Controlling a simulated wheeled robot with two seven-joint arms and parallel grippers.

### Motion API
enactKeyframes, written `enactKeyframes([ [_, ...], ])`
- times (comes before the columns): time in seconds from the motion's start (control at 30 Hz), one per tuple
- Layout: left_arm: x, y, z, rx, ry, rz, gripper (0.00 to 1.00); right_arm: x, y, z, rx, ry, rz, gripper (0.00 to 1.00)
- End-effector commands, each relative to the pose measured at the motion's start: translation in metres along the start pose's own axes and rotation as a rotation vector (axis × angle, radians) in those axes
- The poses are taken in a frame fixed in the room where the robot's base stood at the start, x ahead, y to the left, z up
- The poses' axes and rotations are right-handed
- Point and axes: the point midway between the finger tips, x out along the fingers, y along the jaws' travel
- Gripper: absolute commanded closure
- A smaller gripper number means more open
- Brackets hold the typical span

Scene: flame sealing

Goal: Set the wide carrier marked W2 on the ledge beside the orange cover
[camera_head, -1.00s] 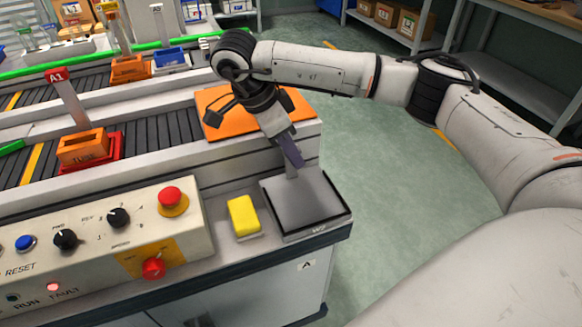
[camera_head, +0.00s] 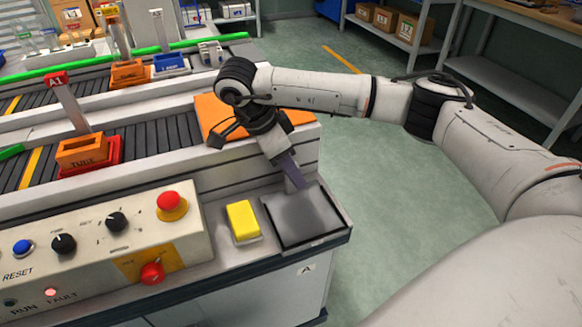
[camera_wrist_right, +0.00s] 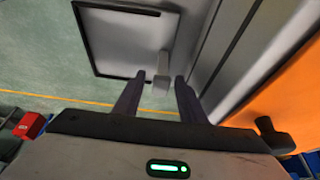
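The wide carrier (camera_head: 303,217) is a flat grey plate with a dark rim, at the right end of the lower grey ledge (camera_head: 226,262), right of a yellow block. Its mark is not readable now. It also shows in the right wrist view (camera_wrist_right: 120,40), with a pale upright post (camera_wrist_right: 162,72). My right gripper (camera_head: 301,186) is over the plate's back part. In the wrist view its fingers (camera_wrist_right: 160,80) stand apart, one each side of the post, with gaps visible. The orange cover (camera_head: 210,112) lies on the higher surface behind, partly hidden by my wrist. My left gripper is not in view.
The yellow block (camera_head: 242,221) stands just left of the carrier. A control panel (camera_head: 95,250) with knobs and red buttons is farther left. An orange box marked TUBE (camera_head: 83,152) sits in a red holder on the conveyor. Open floor (camera_head: 400,200) lies to the right.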

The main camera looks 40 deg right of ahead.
Motion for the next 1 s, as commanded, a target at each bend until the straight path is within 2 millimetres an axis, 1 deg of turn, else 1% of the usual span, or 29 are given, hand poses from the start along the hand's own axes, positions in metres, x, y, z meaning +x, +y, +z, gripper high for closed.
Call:
enactKeyframes([
  [0.07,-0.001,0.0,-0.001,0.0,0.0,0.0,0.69,-0.003,0.0,-0.001,0.0,0.0,-0.001,0.63],
  [0.17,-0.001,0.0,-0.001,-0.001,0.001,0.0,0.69,-0.014,-0.001,0.0,0.0,-0.002,-0.002,0.63],
  [0.27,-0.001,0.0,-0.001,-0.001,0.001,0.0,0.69,-0.032,-0.001,0.0,0.001,-0.002,-0.005,0.63],
  [0.3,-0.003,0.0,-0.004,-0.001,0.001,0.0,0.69,-0.044,-0.001,-0.001,0.001,-0.002,-0.006,0.63],
  [0.4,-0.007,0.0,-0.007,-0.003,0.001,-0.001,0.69,-0.067,-0.002,-0.002,0.001,0.0,-0.006,0.63],
  [0.5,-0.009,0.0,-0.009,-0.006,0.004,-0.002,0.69,-0.087,-0.002,-0.002,0.002,0.0,-0.005,0.63],
  [0.6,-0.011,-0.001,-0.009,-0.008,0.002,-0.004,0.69,-0.103,-0.001,-0.001,0.001,0.0,-0.004,0.63],
  [0.7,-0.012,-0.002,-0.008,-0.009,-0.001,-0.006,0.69,-0.114,-0.001,-0.001,0.001,0.0,-0.001,0.63],
  [0.8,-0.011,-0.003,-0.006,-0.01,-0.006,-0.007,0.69,-0.12,-0.001,-0.001,0.001,0.0,-0.001,0.63],
  [1.0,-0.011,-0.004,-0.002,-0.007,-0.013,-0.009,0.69,-0.121,0.0,0.0,0.001,0.0,0.001,0.63],
])
